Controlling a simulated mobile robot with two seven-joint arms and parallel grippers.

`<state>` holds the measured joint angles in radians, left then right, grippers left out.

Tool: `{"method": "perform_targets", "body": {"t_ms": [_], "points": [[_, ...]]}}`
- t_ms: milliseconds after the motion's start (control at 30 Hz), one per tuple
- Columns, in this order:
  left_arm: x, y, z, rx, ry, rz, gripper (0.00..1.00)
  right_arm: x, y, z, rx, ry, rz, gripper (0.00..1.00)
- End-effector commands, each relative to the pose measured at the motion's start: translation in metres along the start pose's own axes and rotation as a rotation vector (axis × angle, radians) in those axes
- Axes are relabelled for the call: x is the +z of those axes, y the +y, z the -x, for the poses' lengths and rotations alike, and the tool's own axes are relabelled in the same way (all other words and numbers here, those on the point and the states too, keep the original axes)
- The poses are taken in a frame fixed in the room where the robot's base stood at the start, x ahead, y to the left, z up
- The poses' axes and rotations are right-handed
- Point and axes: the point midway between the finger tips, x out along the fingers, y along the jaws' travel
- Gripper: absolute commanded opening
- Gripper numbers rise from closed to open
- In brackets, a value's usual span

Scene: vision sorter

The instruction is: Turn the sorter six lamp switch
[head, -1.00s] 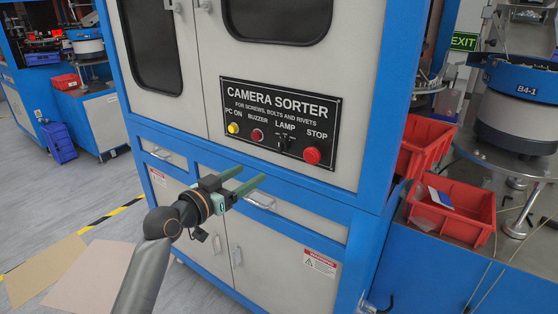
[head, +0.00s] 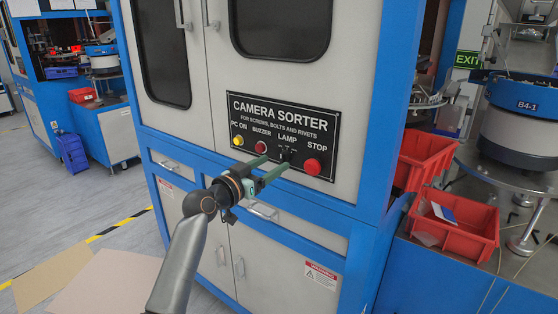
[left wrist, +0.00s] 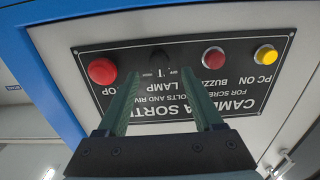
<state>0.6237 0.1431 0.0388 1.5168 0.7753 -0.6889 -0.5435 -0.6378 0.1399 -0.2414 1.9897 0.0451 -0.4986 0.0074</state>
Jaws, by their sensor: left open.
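The black lamp switch (head: 286,153) is on the camera sorter's black panel (head: 237,113), between the red buzzer button (head: 261,147) and the larger red stop button (head: 312,167). My left gripper (head: 273,163) is open and empty in front of the panel, with its green fingers pointing at the lamp area and partly covering the switch in the head view. In the left wrist view the panel appears upside down, and the dark lamp switch (left wrist: 158,73) shows between the two open fingers. The switch's exact angle is hard to tell. My right gripper is out of view.
A yellow PC ON button (head: 238,141) is at the panel's left. Cabinet handles (head: 262,211) stick out below the panel. Red bins (head: 455,222) and a bowl feeder (head: 524,115) stand to the right. The floor at left is open.

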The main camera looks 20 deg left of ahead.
Motion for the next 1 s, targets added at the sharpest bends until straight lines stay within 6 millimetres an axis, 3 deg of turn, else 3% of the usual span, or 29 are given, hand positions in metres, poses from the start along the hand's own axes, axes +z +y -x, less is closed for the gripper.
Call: {"method": "perform_targets", "body": {"t_ms": [300,700,1000], "points": [[0.0,0.0,-0.033,0.0,0.0,0.001,0.68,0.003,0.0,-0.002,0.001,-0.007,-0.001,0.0],[0.0,0.0,-0.038,0.0,0.0,-0.001,0.68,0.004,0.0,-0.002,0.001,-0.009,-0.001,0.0],[0.0,0.0,-0.037,0.0,0.0,0.0,0.35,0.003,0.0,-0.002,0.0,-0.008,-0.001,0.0]]}}
